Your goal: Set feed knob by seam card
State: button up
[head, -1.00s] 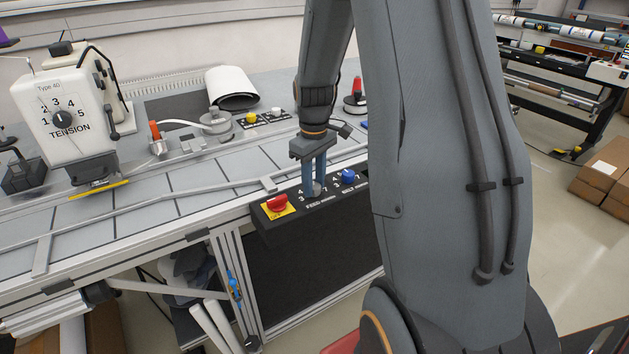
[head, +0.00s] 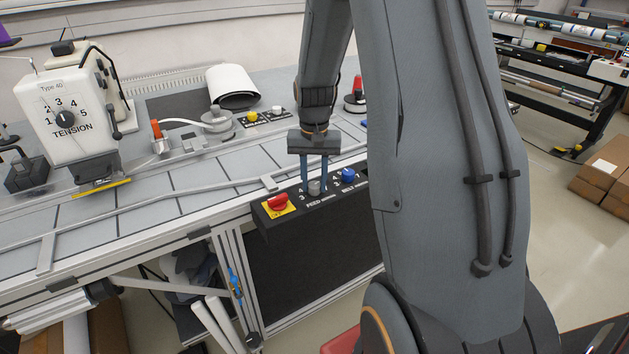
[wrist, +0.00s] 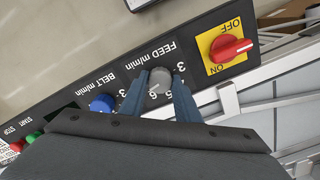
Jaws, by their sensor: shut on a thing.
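The grey feed knob (head: 315,187) sits on the dark control panel (head: 262,228) at the bench's front edge, above the FEED m/min label. My gripper (head: 315,184) points down over it, with one blue-grey finger on each side. In the wrist view the knob (wrist: 159,81) shows between the fingertips of my gripper (wrist: 159,84), which is shut on it. The printed numbers around it show upside down, partly hidden by the fingers. I cannot read its exact setting. I cannot make out a seam card in either view.
A red switch on a yellow plate (wrist: 230,48) and a blue belt knob (wrist: 102,103) flank the feed knob closely. Green and red start/stop buttons (wrist: 31,137) lie beyond the belt knob. A white machine with a TENSION dial (head: 65,118) stands at the left.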

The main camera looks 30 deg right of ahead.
aim_at(314, 184)
jog(key=shift+m, duration=1.1)
jog(key=shift+r, duration=0.1)
jog(key=shift+w, duration=0.1)
jog(key=o, duration=1)
jog(key=shift+o, duration=0.2)
jog(key=shift+r+b, duration=1.05)
jog(key=shift+r, duration=2.8)
